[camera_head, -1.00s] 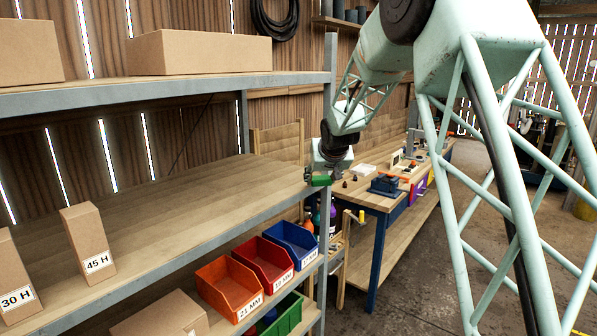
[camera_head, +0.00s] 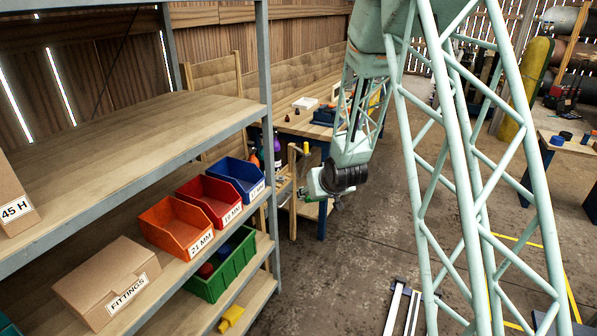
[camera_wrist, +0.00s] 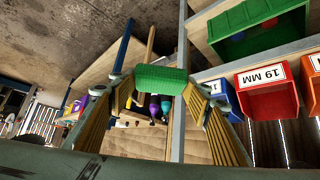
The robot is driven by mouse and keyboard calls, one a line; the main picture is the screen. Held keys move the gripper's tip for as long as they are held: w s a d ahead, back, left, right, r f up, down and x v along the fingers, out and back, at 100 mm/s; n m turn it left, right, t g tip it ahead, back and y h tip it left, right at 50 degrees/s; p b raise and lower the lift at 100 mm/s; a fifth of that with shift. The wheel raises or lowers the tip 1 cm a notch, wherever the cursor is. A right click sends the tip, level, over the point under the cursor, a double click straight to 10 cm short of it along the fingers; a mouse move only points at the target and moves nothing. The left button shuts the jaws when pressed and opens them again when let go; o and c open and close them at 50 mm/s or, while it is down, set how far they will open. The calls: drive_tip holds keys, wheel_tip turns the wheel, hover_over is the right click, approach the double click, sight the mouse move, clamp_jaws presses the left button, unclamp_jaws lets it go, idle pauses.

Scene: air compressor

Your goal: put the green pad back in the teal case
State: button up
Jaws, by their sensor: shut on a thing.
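My gripper (camera_wrist: 160,92) is shut on the green pad (camera_wrist: 160,79), a ribbed green block held across its fingertips in the wrist view. In the head view my gripper (camera_head: 317,186) hangs in front of the workbench, to the right of the shelf rack's corner post. The pad is hard to make out there. A teal thing (camera_head: 8,326) shows at the bottom left edge of the head view, mostly cut off; I cannot tell whether it is the teal case.
The shelf rack holds orange (camera_head: 175,226), red (camera_head: 209,202) and blue (camera_head: 236,179) bins, a green bin (camera_head: 222,265) below, and a FITTINGS box (camera_head: 108,284). The upper shelf (camera_head: 150,125) is largely bare. Floor (camera_head: 375,235) is open right of the rack.

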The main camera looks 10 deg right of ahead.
drive_tip(key=s+d+f+b, duration=0.1)
drive_tip(key=s+d+f, duration=0.3)
drive_tip(key=s, duration=0.5)
wheel_tip(320, 180, down, 2)
drive_tip(key=shift+s+f+m+b, duration=0.1)
drive_tip(key=shift+s+m+b, duration=0.2)
drive_tip(key=shift+s+a, duration=0.1)
drive_tip(key=shift+a, duration=0.1)
